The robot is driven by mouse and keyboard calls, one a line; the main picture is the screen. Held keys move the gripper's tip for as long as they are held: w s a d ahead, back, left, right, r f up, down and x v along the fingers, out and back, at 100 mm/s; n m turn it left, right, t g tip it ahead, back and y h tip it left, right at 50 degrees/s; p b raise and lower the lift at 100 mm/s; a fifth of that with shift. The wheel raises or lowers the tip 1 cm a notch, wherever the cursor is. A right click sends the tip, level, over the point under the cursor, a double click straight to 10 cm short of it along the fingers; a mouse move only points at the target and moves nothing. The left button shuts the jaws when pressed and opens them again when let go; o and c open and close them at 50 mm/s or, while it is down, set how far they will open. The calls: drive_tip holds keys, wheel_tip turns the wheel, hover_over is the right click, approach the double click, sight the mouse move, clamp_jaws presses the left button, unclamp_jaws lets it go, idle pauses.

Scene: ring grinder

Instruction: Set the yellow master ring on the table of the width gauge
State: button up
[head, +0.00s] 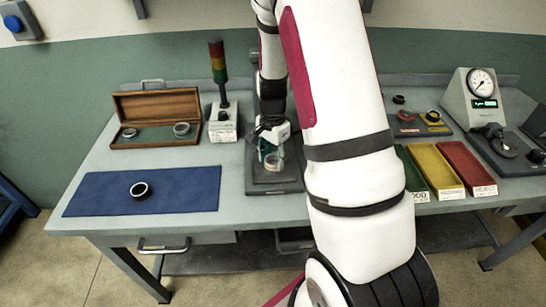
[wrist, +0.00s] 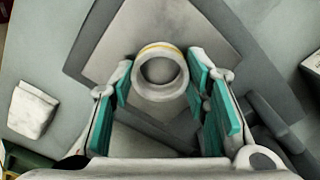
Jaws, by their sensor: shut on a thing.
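The yellow master ring shows in the wrist view (wrist: 160,72) as a pale metal ring with a yellow band on its far edge. My gripper (wrist: 160,82) is shut on it, with teal finger pads on both sides. In the head view my gripper (head: 272,152) and the ring (head: 273,163) are over a dark square plate (head: 262,188) on a stand at the middle of the bench. That plate also lies behind the ring in the wrist view (wrist: 115,45). I cannot tell whether the ring touches it. My arm hides part of the stand.
A blue mat (head: 190,190) with a dark-edged ring (head: 139,189) lies at left. An open wooden case (head: 156,103) with two rings stands behind it. A signal tower (head: 218,75) is beside the stand. Green, yellow (head: 433,168) and red trays and a dial gauge (head: 480,85) are right.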

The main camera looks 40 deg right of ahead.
drive_tip(key=o, duration=1.2)
drive_tip(key=shift+f, duration=0.15)
wheel_tip(320, 180, up, 12)
drive_tip(key=s+a+r+n+t, duration=0.1)
drive_tip(key=s+a+r+n, duration=0.25)
drive_tip(key=a+r, duration=0.2)
drive_tip(key=s+a+r+n+t, duration=0.1)
drive_tip(key=s+a+r+n, duration=0.1)
drive_tip(key=a+r+n, duration=0.3)
drive_tip(key=shift+s+a+r+n+t+b, duration=0.15)
drive_tip(key=shift+s+a+r+n+t, duration=0.4)
drive_tip(key=shift+s+a+r+n, duration=1.1)
drive_tip(key=shift+s+a+r+n+t+b, duration=0.1)
drive_tip(key=shift+s+a+r+n+t, duration=0.65)
drive_tip(key=shift+s, duration=1.75)
drive_tip(key=shift+s+a+r+n+t+b, duration=0.25)
drive_tip(key=shift+s+a+r+n, duration=0.4)
drive_tip(key=shift+s+a+n, duration=1)
drive_tip(key=shift+s+d, duration=0.35)
drive_tip(key=shift+d, duration=0.05)
